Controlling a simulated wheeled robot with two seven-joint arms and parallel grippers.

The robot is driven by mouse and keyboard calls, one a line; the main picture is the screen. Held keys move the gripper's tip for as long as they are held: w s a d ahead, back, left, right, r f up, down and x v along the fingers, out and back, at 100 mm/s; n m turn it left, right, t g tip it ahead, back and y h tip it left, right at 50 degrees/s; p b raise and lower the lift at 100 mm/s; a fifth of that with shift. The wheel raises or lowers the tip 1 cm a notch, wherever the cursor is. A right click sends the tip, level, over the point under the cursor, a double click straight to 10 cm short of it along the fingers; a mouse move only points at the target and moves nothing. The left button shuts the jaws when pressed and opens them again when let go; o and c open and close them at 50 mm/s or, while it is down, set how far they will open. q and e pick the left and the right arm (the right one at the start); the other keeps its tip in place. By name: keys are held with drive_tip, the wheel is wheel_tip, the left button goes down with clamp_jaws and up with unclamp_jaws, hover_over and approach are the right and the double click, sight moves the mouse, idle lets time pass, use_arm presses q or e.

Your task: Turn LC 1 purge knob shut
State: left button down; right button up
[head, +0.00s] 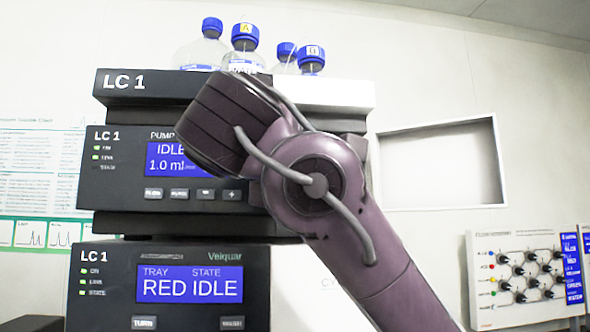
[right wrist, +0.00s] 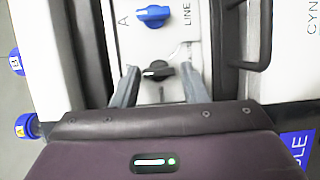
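In the right wrist view a black knob (right wrist: 158,70) with a white mark sits on a pale panel of the LC 1 stack. My right gripper (right wrist: 159,78) has its two grey fingers apart, one on each side of this knob, with gaps between fingers and knob. A blue knob (right wrist: 153,16) is farther along the same panel, near the letter A and the word LINE. No label reading "purge" can be made out. In the head view my right arm covers the stack's right part, so the knobs are hidden there. My left gripper is not in view.
The LC 1 pump module (head: 115,185) shows IDLE and 1.0 ml. The autosampler module (head: 110,290) below shows RED IDLE. Several blue-capped bottles (head: 203,50) stand on top. A black handle (right wrist: 262,35) is right of the panel. A valve board (head: 510,265) is far right.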

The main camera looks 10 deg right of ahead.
drive_tip(key=b+v, duration=0.6)
drive_tip(key=v, duration=0.1)
drive_tip(key=shift+s, duration=0.4)
drive_tip(key=shift+a, duration=0.15)
idle(0.3)
